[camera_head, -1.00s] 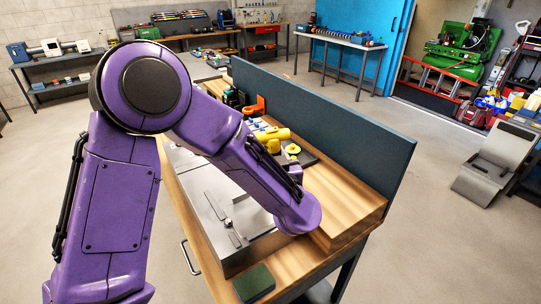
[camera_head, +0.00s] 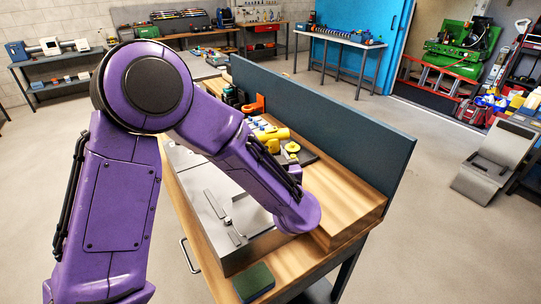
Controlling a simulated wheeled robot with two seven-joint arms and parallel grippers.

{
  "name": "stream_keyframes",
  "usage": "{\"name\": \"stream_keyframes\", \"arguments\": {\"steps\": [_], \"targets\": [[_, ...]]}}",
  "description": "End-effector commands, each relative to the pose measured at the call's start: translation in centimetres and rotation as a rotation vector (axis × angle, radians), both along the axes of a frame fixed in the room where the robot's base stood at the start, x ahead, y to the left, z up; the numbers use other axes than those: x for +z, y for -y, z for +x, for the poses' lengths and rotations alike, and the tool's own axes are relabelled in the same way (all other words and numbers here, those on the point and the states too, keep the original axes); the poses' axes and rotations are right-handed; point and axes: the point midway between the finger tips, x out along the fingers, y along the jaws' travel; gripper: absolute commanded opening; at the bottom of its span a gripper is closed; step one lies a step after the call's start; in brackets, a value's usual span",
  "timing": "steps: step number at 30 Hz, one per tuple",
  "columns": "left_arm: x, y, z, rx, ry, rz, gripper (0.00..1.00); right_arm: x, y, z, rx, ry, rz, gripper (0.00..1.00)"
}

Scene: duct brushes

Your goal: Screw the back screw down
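A grey metal duct (camera_head: 207,199) lies on the wooden workbench (camera_head: 340,197), with small flat pieces on its top. No back screw can be made out; the purple arm covers much of the duct and the middle of the bench. That arm comes in from the left and bends down over the bench; it is mine. Its end is near the right part of the bench, and no gripper fingers show. My other gripper is not in view.
A dark panel (camera_head: 320,125) stands along the bench's back edge. Yellow parts (camera_head: 277,134) and an orange holder (camera_head: 256,105) sit near it. A green-topped block (camera_head: 254,282) lies at the front corner. Bare wood shows at the bench's right end.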

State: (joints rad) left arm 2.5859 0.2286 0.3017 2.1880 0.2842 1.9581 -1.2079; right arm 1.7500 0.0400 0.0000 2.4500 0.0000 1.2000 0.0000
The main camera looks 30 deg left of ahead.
Motion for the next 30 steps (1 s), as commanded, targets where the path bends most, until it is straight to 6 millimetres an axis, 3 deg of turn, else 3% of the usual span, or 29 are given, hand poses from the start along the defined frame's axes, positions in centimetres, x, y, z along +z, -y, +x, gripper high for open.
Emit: {"name": "stream_keyframes", "arguments": {"steps": [30], "targets": [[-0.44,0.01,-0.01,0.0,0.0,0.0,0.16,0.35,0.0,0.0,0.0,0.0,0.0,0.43]]}}
